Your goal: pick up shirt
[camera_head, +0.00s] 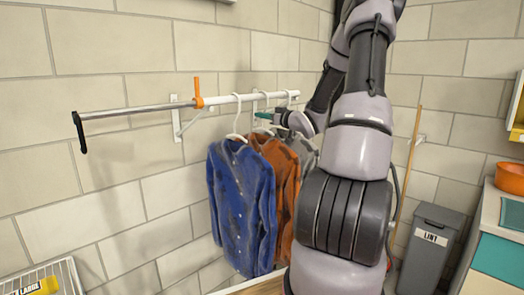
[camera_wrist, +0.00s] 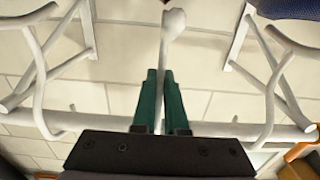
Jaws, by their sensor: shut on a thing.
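Three shirts hang on white hangers from a wall rail (camera_head: 222,99): a blue shirt (camera_head: 240,205) in front, an orange-brown shirt (camera_head: 284,185) behind it, and a grey shirt (camera_head: 306,152) at the back, partly hidden by my arm. My gripper (camera_head: 262,116) reaches in from the right just below the rail. In the wrist view its green fingers (camera_wrist: 162,100) are closed around a white hanger (camera_wrist: 172,24), the middle one, which looks like the orange-brown shirt's. The shirt bodies mostly lie outside the wrist view.
An orange clip (camera_head: 198,92) sits on the rail, left of the hangers. A grey bin marked LINT (camera_head: 430,245) stands at right, beside a counter with an orange bowl (camera_head: 510,178). A wire rack (camera_head: 64,272) is at lower left. The rail's left part is empty.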

